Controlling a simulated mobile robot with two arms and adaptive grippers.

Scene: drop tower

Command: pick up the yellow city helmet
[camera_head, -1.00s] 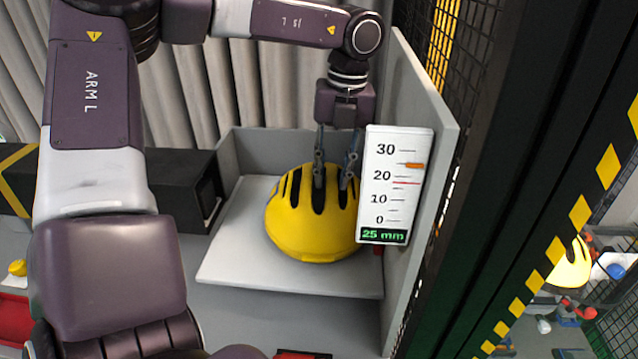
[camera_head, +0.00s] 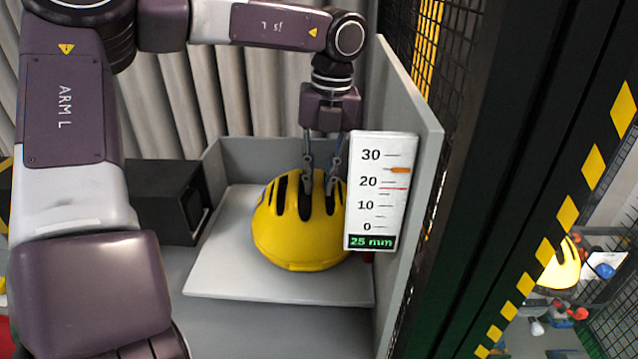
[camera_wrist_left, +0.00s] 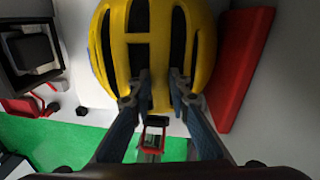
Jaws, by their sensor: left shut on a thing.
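The yellow city helmet (camera_head: 292,240) has dark vent slots and sits over the light grey panel (camera_head: 225,265) in the head view. My left gripper (camera_head: 319,190) reaches down from above, its two fingers at the helmet's top right vents. It is shut on the helmet, with a rib between the fingertips. In the left wrist view the helmet (camera_wrist_left: 155,50) fills the upper middle, and the fingers meet its edge. I cannot tell whether the helmet touches the panel. My right gripper is not in view.
A white gauge (camera_head: 381,190) reading 25 mm stands just right of the helmet, before a grey side wall (camera_head: 410,150). A black box (camera_head: 172,200) is to the left. A mesh fence (camera_head: 425,60) and dark post with yellow stripes stand at right.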

